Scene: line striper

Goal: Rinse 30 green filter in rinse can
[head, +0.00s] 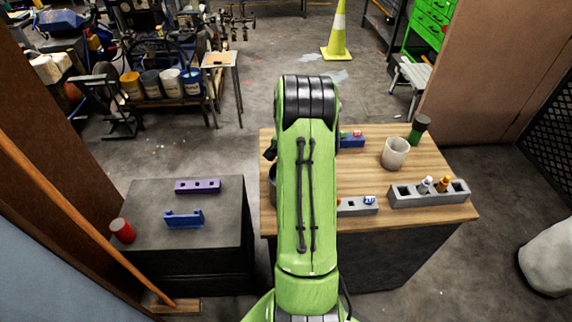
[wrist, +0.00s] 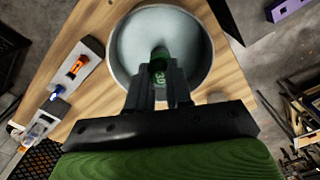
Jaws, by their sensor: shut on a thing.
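In the wrist view, my gripper (wrist: 160,70) is shut on the green filter (wrist: 159,80), which bears a pale "30". The filter points down over the mouth of a round can (wrist: 206,60) with a grey rim and pale inside. Its far end looks dark against the inside; I cannot tell whether it touches liquid or the bottom. In the head view, my green arm hides the gripper and filter. A dark edge (head: 272,185) left of the arm may be part of this can.
The wooden table (head: 440,150) also holds a whitish cup (head: 396,154), a green jar with dark lid (head: 418,130), and a grey block (head: 455,192) with small bottles. A dark cabinet (head: 215,235) at left bears a purple block (head: 197,186), blue holder (head: 184,219) and red can (head: 122,230).

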